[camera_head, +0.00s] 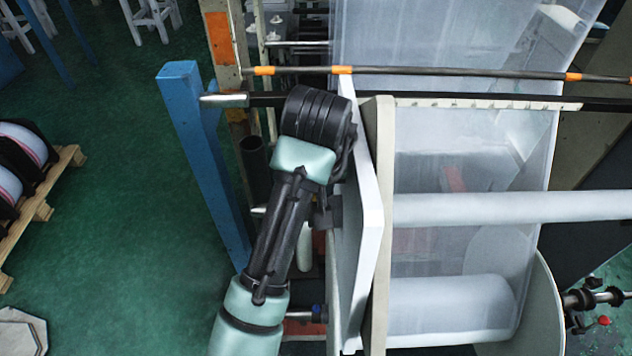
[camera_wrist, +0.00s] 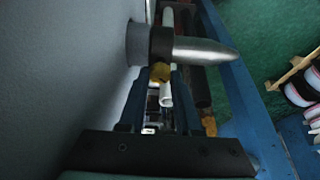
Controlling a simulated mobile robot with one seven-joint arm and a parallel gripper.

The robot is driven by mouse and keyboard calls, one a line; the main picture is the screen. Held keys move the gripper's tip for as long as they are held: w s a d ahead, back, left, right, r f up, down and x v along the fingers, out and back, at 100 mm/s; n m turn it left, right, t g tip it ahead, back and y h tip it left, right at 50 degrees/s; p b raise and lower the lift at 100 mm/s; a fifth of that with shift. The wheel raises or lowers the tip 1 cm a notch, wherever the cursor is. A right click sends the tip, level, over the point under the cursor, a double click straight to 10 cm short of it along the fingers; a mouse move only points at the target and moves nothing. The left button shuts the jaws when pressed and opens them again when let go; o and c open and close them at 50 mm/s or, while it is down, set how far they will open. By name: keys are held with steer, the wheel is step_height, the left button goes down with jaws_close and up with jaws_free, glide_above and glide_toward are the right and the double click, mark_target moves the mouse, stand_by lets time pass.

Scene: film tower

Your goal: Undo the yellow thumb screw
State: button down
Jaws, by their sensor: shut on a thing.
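The yellow thumb screw (camera_wrist: 160,72) shows in the wrist view, small and round, below a black collar (camera_wrist: 161,44) on a pointed silver shaft (camera_wrist: 205,52). My gripper (camera_wrist: 160,83) is shut on the yellow thumb screw, one dark finger on each side of it. The fingers hide the screw's sides. The collar sits close to a grey panel at the left. In the head view my arm hides the screw and the fingertips.
A white side panel (camera_head: 368,215) stands beside my arm in the head view, with a film roll (camera_head: 450,308) to its right. A blue post (camera_head: 203,165) stands left of my arm. Green floor (camera_head: 110,240) is open farther left, near a wooden pallet (camera_head: 42,208).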

stand_by(0.3)
steer(key=c, duration=0.6)
jaws_free()
steer(key=p+v, duration=0.5)
steer(key=v, duration=0.8)
